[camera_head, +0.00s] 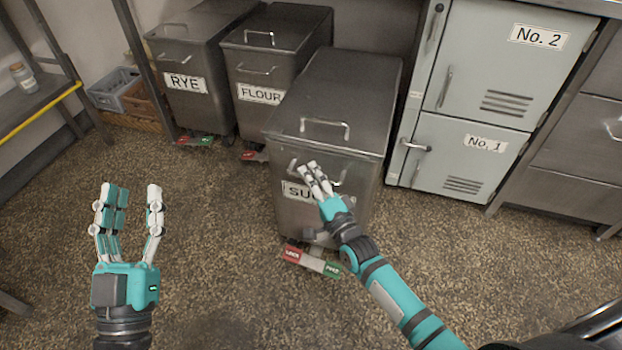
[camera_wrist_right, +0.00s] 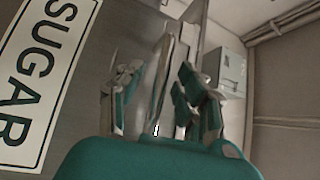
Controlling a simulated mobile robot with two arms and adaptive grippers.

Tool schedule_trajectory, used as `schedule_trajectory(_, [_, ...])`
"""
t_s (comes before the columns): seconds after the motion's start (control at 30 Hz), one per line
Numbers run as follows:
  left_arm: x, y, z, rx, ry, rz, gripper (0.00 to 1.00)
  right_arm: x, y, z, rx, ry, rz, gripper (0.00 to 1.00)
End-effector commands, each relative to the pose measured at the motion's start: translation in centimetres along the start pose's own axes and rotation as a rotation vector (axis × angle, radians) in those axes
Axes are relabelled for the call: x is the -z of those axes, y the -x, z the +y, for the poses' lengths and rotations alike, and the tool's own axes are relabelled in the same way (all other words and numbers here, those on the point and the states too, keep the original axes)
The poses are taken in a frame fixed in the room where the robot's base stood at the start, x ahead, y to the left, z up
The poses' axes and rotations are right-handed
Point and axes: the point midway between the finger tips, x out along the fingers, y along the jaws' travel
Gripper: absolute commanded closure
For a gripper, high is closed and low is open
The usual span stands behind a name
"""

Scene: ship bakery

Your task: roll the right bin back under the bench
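The right bin (camera_head: 340,88), a steel box with a lid handle and a partly covered SUGAR label, stands further forward than the other two bins. The label (camera_wrist_right: 45,75) is large in the right wrist view. My right gripper (camera_head: 314,176) is at the bin's front handle. In the right wrist view the handle bar (camera_wrist_right: 165,75) shows between the spread fingers of that gripper (camera_wrist_right: 160,95), with gaps beside it. A red and green pedal (camera_head: 312,261) sticks out at the bin's foot. My left gripper (camera_head: 128,205) is open and empty over the floor.
The RYE bin (camera_head: 188,60) and FLOUR bin (camera_head: 275,50) stand to the left. Pale lockers (camera_head: 470,110) stand close on the right. Crates (camera_head: 118,90) and a shelf (camera_head: 35,100) are at the left. The floor (camera_head: 215,240) in front is clear.

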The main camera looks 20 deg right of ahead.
Motion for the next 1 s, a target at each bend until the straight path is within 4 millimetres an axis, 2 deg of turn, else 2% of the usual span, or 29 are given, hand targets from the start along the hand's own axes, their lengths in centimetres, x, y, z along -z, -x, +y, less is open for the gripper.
schedule_trajectory(0.3, [0.18, -0.01, 0.03, 0.000, 0.001, 0.010, 0.60, -0.01, -0.14, 0.02, -0.001, -0.001, 0.000, 0.64])
schedule_trajectory(0.6, [0.15, -0.01, 0.04, -0.001, 0.001, 0.009, 0.60, -0.01, -0.11, 0.04, -0.001, 0.000, 0.000, 1.00])
schedule_trajectory(1.0, [0.12, -0.01, 0.04, -0.001, 0.001, 0.008, 0.60, -0.02, -0.07, 0.18, -0.004, 0.001, -0.001, 1.00])
